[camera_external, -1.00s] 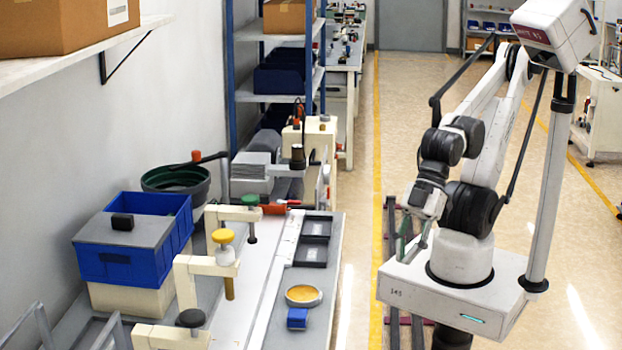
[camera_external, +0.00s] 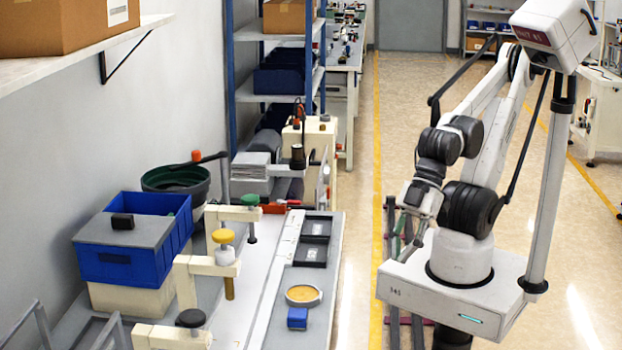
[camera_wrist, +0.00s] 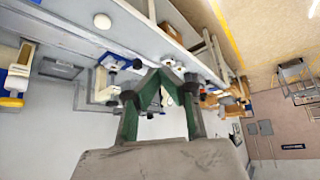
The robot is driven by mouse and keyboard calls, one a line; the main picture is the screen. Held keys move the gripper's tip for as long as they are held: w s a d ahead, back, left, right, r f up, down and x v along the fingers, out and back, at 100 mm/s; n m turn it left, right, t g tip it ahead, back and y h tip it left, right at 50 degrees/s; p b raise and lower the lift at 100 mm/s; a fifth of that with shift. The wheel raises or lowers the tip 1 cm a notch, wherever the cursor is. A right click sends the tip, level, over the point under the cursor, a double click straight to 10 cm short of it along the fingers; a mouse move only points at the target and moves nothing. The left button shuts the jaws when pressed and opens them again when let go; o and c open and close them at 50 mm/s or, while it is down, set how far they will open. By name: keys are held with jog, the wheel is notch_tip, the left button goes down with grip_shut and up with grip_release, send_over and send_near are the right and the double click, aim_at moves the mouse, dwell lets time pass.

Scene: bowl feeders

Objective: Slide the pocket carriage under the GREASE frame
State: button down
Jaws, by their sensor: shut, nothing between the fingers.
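Off-white frames stand along the bench's left side: one with a yellow knob (camera_external: 223,236), one with a green knob (camera_external: 250,200) and a near one with a dark knob (camera_external: 191,318). No GREASE label is readable, so I cannot tell which frame it is. A small blue block (camera_external: 297,318) sits beside a round yellow-topped dish (camera_external: 304,295) on the bench's right strip; I cannot tell which part is the pocket carriage. My gripper (camera_external: 398,238) is over the floor right of the bench, away from these things. In the wrist view its green fingers (camera_wrist: 163,72) meet, empty.
A blue bin (camera_external: 135,262) with a grey lid and a dark green bowl (camera_external: 177,180) stand left of the frames. A red-handled part (camera_external: 275,208) lies near the green knob. Floor separates bench and arm.

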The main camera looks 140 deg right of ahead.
dwell(0.4)
